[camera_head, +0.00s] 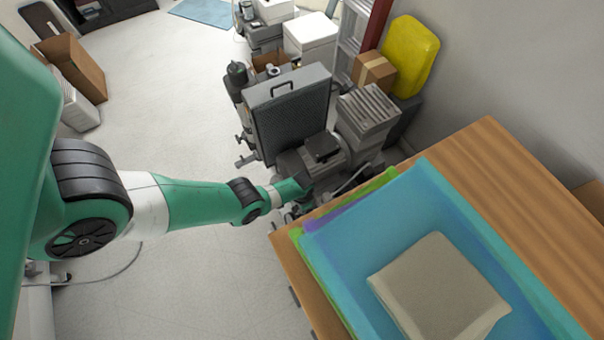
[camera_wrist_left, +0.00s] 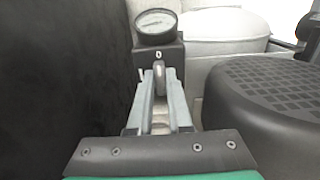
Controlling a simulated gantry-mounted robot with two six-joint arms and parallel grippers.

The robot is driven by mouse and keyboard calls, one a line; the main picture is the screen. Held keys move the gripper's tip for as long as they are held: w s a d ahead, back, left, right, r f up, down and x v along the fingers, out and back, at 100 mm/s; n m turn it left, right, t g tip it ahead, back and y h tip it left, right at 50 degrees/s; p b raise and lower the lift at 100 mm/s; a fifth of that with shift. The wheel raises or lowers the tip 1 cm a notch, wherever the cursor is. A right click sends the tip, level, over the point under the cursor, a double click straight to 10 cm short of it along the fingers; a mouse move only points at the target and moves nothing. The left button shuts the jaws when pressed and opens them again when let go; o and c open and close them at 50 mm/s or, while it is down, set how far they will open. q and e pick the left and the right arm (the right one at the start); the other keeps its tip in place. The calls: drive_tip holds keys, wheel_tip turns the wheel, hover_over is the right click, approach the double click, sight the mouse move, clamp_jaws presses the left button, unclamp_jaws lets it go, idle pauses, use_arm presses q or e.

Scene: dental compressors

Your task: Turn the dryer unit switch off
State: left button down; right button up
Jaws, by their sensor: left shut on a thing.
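In the left wrist view, a small grey switch lever (camera_wrist_left: 160,73) stands between the two fingertips of my left gripper (camera_wrist_left: 159,80), which is shut on it. The lever is on the front of a dark box (camera_wrist_left: 172,50) with a round white-faced gauge (camera_wrist_left: 156,24) on top. A small light mark shows on the box just above the lever. In the head view, my left arm reaches from the left to the grey compressor machine (camera_head: 290,110). The fingertips and the switch are hidden or too small to tell there. My right gripper is not in view.
A dark wall-like surface (camera_wrist_left: 62,70) is close on the left of the gripper, and a black ribbed cover (camera_wrist_left: 262,100) is close on the right. A wooden table (camera_head: 480,160) with a blue tray (camera_head: 350,245) stands right of the machine. Floor is open left of it.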

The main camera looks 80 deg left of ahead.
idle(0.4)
use_arm(q)
drive_tip(key=c, duration=0.8)
unclamp_jaws()
drive_tip(key=shift+c, duration=0.2)
wheel_tip(320, 180, up, 12)
drive_tip(key=p, duration=1.1)
drive_tip(key=shift+f+p, duration=0.2)
drive_tip(key=shift+p, duration=0.1)
